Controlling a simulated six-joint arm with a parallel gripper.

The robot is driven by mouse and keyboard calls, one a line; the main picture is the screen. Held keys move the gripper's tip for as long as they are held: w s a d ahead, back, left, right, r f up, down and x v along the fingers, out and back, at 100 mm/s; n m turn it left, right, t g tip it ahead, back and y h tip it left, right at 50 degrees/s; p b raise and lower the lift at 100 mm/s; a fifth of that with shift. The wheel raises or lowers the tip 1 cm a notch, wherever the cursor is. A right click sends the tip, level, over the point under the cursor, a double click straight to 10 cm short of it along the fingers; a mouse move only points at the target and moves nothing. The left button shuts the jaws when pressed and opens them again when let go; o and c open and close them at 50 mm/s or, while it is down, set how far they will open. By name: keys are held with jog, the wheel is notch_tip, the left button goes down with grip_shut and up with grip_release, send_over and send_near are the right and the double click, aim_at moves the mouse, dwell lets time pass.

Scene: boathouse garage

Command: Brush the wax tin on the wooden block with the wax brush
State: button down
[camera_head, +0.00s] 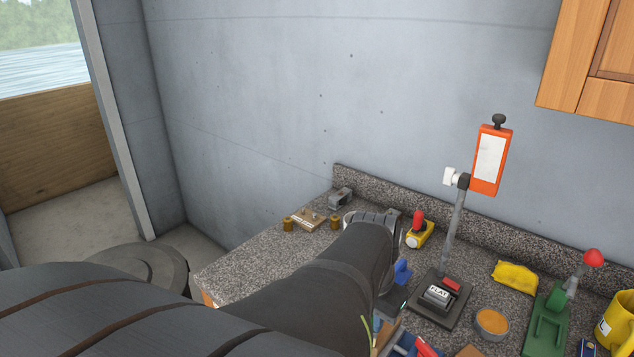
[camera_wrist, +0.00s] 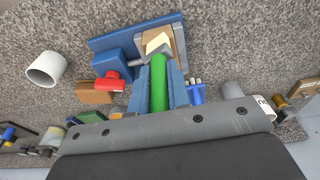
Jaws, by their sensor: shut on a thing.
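In the wrist view my gripper (camera_wrist: 160,72) is shut on a green handle (camera_wrist: 158,85), which I take to be the wax brush. Its pale tip (camera_wrist: 157,42) shows beyond the fingers, over or against a tan wooden block (camera_wrist: 176,36); I cannot tell whether they touch. In the head view a round, shallow tin with orange contents (camera_head: 491,323) stands on the counter and looks like the wax tin. I cannot make out a tin on the block in the wrist view. My arm hides the gripper and brush in the head view.
A white cup (camera_wrist: 46,69) stands further left.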

jog(key=shift+w+d, duration=3.45)
notch_tip(320, 180, up, 8)
jog(key=shift+f, duration=0.1)
